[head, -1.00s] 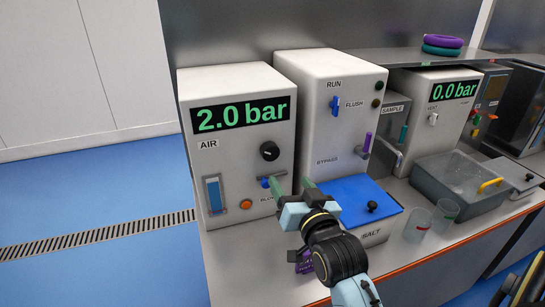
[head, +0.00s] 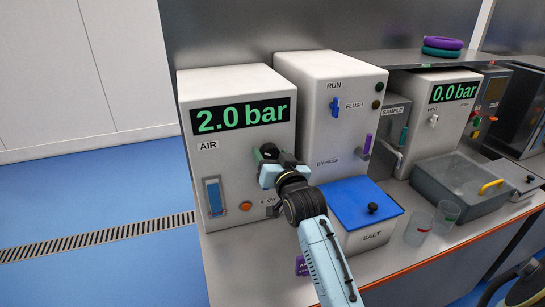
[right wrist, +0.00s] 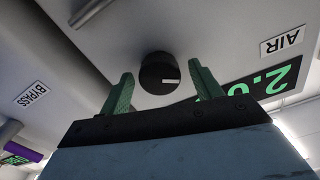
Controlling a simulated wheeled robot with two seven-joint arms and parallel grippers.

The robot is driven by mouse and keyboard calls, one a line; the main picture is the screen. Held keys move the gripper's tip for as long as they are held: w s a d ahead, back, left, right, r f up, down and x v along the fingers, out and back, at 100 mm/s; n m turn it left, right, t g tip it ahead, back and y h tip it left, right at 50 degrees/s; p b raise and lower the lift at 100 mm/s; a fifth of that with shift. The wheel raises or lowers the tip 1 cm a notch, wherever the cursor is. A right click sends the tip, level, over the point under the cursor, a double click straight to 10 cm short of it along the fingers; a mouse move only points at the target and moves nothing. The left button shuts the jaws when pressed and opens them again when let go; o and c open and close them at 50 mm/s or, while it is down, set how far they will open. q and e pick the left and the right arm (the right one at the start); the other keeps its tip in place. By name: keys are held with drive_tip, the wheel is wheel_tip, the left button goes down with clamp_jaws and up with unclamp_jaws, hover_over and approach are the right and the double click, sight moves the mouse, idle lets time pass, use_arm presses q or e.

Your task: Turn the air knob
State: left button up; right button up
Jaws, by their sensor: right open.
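The air knob (right wrist: 160,73) is a round black knob with a white mark, on the front of the white air box (head: 245,165). In the head view the knob (head: 269,151) is partly hidden behind my right gripper (head: 268,157). In the right wrist view my right gripper (right wrist: 158,80) is open, with one green finger on each side of the knob and a gap on both sides. I cannot tell whether the fingertips reach the panel. The box's display (head: 240,116) reads 2.0 bar. My left gripper is not in view.
To the right stand the run/flush box (head: 330,110), a blue-lidded salt box (head: 350,203) and two clear cups (head: 418,228).

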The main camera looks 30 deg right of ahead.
drive_tip(key=c, duration=1)
